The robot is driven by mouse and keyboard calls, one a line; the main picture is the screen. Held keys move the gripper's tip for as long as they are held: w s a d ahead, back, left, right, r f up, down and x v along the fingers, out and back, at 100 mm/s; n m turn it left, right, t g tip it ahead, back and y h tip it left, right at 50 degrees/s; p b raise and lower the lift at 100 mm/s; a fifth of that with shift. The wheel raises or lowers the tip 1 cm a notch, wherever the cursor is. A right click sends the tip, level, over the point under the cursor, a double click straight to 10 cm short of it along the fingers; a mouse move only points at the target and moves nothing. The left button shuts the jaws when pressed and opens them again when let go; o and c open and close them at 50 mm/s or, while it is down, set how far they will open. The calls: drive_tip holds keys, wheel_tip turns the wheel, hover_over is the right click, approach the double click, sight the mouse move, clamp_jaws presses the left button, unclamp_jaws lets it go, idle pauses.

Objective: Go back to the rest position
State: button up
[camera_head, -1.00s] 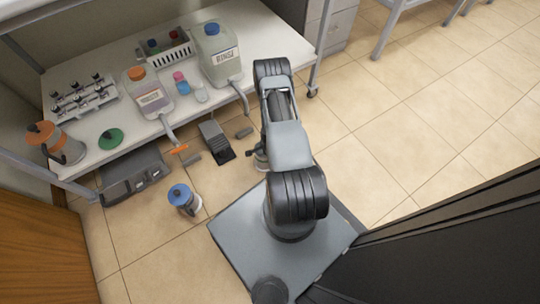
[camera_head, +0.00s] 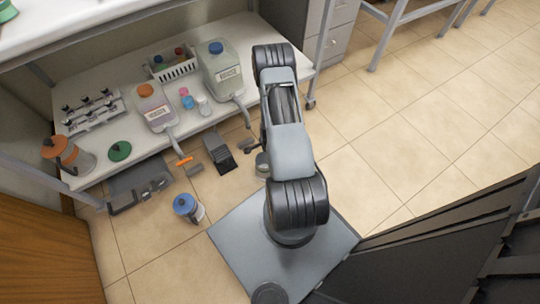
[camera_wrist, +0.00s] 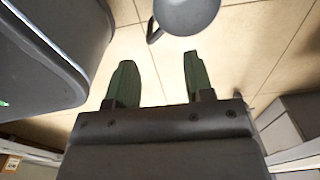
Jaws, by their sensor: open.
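My arm is bent above my base in the head view. My gripper (camera_wrist: 157,75) shows in the wrist view with its two green fingers apart and nothing between them. Beyond the fingertips are floor tiles and a round grey part at the top of that view. In the head view the gripper itself is mostly hidden by my arm; only small dark parts show beside the arm.
A white bench (camera_head: 226,118) carries a jug with a blue cap (camera_head: 222,72), an orange-capped jug (camera_head: 154,108), a white basket (camera_head: 176,70) and a vial rack (camera_head: 92,115). A blue-lidded jar (camera_head: 187,207) and a black pedal (camera_head: 219,153) are on the floor.

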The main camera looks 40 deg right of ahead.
drive_tip(key=shift+r, duration=0.45)
idle(0.3)
drive_tip(key=w+a+r+n+t+p, duration=0.1)
drive_tip(key=w+a+r+n+p, duration=0.3)
drive_tip(key=r, duration=0.9)
drive_tip(key=w+r+n+p, duration=0.15)
drive_tip(key=r+p, duration=0.45)
drive_tip(key=r, duration=0.7)
drive_tip(key=w+a+r+n+t+p, duration=0.1)
drive_tip(key=w+a+r+n+p, duration=0.3)
drive_tip(key=r, duration=0.9)
drive_tip(key=s+a+r+n+p, duration=0.3)
drive_tip(key=s+r+p, duration=0.2)
drive_tip(key=r, duration=0.6)
drive_tip(key=s+a+r+n+t+p, duration=0.1)
drive_tip(key=s+a+r+n+p, duration=0.2)
drive_tip(key=r, duration=0.9)
drive_tip(key=s+a+r+n+p, duration=0.4)
drive_tip(key=s+r+p, duration=0.3)
drive_tip(key=r, duration=0.5)
drive_tip(key=shift+t+p, duration=0.3)
